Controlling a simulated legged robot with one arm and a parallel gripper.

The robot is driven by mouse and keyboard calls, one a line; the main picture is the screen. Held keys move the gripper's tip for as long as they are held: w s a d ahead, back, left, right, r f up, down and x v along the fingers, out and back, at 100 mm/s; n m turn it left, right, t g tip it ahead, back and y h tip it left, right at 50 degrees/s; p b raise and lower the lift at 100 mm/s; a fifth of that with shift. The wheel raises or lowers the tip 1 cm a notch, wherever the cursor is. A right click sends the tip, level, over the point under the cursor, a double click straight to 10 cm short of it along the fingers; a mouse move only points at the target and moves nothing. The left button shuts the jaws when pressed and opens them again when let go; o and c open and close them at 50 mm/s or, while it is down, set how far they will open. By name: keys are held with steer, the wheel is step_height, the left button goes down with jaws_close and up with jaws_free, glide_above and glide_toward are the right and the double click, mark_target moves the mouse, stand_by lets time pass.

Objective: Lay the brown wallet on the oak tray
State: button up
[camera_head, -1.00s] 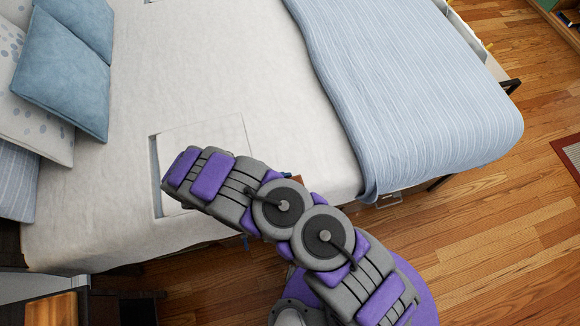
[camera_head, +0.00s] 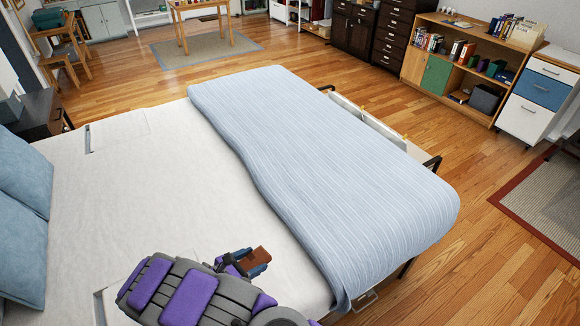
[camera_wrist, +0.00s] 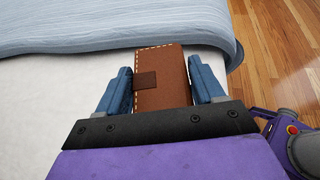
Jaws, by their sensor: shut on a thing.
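The brown wallet (camera_wrist: 163,82) has pale stitching and a dark clasp tab. In the wrist view it sits between the two blue fingers of my gripper (camera_wrist: 160,88), which is shut on it. In the head view the wallet (camera_head: 254,257) shows small at the end of my arm, with my gripper (camera_head: 247,263) around it over the white part of the bed. How high it is above the sheet I cannot tell. No oak tray can be made out in either view.
The bed has a white sheet (camera_head: 160,185) and a folded blue striped blanket (camera_head: 320,170). Blue pillows (camera_head: 22,230) lie at the left. Wooden floor (camera_head: 490,235) is open to the right. A bookshelf (camera_head: 465,70), dark drawers (camera_head: 393,35) and a small wooden table (camera_head: 200,8) stand farther back.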

steer(key=w+d+r+n+t+y, duration=0.1)
steer(key=w+d+r+n, duration=0.1)
steer(key=w+d+r, duration=0.5)
steer(key=w+d+r+n+t+y, duration=0.1)
steer(key=w+d+r+y, duration=0.15)
steer(key=w+r, duration=0.8)
steer(key=s+d+r+n+t+y, duration=0.1)
steer(key=s+d+r+n+y, duration=0.1)
steer(key=d+r, duration=1.4)
steer(key=shift+s+d+r+n+t, duration=0.15)
steer(key=shift+s+d+n+t, duration=0.2)
steer(key=shift+s+n, duration=0.15)
